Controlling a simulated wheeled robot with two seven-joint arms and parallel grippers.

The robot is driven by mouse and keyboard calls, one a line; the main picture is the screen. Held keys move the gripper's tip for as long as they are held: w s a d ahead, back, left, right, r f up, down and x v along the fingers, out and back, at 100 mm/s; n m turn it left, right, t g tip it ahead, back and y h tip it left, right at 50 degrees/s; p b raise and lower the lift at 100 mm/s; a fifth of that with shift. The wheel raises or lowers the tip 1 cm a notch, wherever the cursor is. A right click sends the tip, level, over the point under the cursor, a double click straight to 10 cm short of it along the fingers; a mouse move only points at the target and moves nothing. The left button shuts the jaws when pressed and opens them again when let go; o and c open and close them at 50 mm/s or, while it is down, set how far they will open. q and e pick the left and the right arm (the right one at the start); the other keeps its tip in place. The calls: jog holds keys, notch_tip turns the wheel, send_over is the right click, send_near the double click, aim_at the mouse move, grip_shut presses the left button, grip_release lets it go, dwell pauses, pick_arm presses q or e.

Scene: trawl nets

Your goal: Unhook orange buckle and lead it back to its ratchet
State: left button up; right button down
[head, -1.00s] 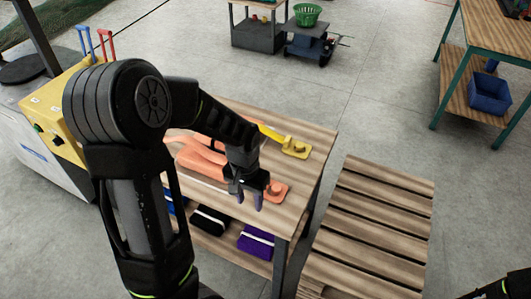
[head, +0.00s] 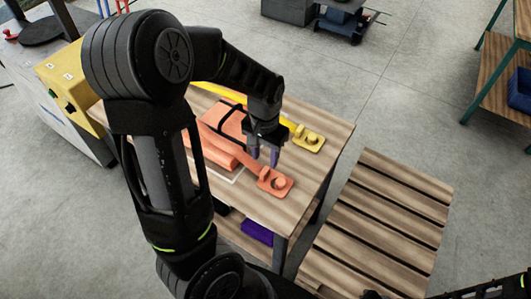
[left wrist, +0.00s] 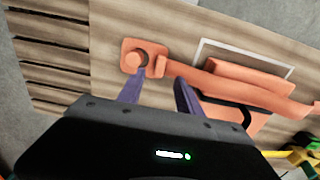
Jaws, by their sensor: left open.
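The orange buckle (head: 275,181) lies flat on the wooden table near its front right edge, with an orange strap running back to a folded orange bundle (head: 215,146). My left gripper (head: 264,156) is open above the strap, just behind the buckle. In the left wrist view the buckle (left wrist: 144,56) shows beyond the purple fingertips (left wrist: 155,88), which look apart and empty. The strap (left wrist: 235,87) runs right from the buckle. I cannot identify a ratchet for certain. Only part of my right arm seems to show at the bottom right; its gripper is not clear.
A yellow buckle (head: 308,139) with a yellow strap lies behind the orange one. A slatted pallet (head: 385,215) stands right of the table (head: 330,140). A purple bundle (head: 257,232) is on the lower shelf. A yellow box (head: 75,80) stands at left.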

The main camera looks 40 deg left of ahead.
aim_at(265, 170)
pick_arm(q)
notch_tip(265, 170, down, 8)
jog(key=shift+r, duration=0.25)
grip_shut()
dwell(0.6)
jog(key=shift+d, duration=0.45)
dwell(0.5)
jog(key=shift+r+p, duration=0.2)
jog(key=shift+p, duration=0.2)
jog(key=shift+r+p, duration=0.3)
jog(key=shift+r, duration=0.15)
